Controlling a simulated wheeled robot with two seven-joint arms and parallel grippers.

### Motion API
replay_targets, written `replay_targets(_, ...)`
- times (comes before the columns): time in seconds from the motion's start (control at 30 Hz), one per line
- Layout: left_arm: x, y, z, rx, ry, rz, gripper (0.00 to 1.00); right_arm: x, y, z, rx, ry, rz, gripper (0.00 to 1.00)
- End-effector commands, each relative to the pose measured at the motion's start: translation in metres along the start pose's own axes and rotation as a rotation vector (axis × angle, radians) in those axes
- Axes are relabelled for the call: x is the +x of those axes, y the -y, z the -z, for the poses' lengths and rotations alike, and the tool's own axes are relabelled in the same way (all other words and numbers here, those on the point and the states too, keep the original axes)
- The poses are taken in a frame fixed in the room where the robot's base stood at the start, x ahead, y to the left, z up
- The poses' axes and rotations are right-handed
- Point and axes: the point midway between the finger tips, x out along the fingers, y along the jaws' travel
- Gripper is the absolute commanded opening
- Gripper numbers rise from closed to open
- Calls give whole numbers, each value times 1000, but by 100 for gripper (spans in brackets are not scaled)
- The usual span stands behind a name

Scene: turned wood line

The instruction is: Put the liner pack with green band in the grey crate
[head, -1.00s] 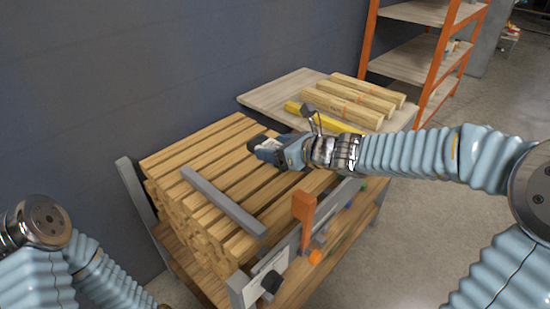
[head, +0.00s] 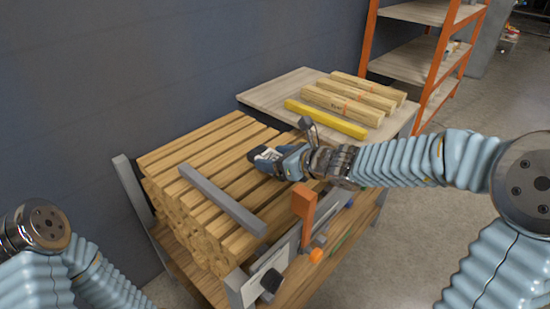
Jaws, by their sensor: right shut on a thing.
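My right gripper (head: 262,155) is over the top of the stack of wooden beams (head: 190,160), toward its far right side. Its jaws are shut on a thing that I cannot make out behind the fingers. I do not see a liner pack with a green band or a grey crate anywhere in the head view. My left arm shows at the lower left, but its gripper is out of view.
A grey bar (head: 222,200) lies across the stack. An orange upright block (head: 304,202) stands at the rack's front. Orange-framed shelves (head: 410,58) stand beyond.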

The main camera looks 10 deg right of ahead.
Motion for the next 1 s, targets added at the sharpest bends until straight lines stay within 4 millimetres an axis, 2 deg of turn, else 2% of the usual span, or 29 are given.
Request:
replay_targets(0.17,3,1,0,-1,0,1,43,1,0,2,-1,1,0,36)
replay_targets(0.2,3,1,0,-1,0,1,43,1,0,2,-1,0,0,71)
replay_targets(0.37,3,1,0,-1,0,1,43,1,0,2,0,0,0,93)
replay_targets(0.67,0,0,0,-1,0,0,43,0,0,0,0,0,0,93)
replay_targets(0.83,-19,-8,0,1,1,-1,43,-7,0,-16,1,0,1,93)
replay_targets(1.0,-22,-10,0,3,2,-2,43,-50,1,-13,-1,2,6,93)
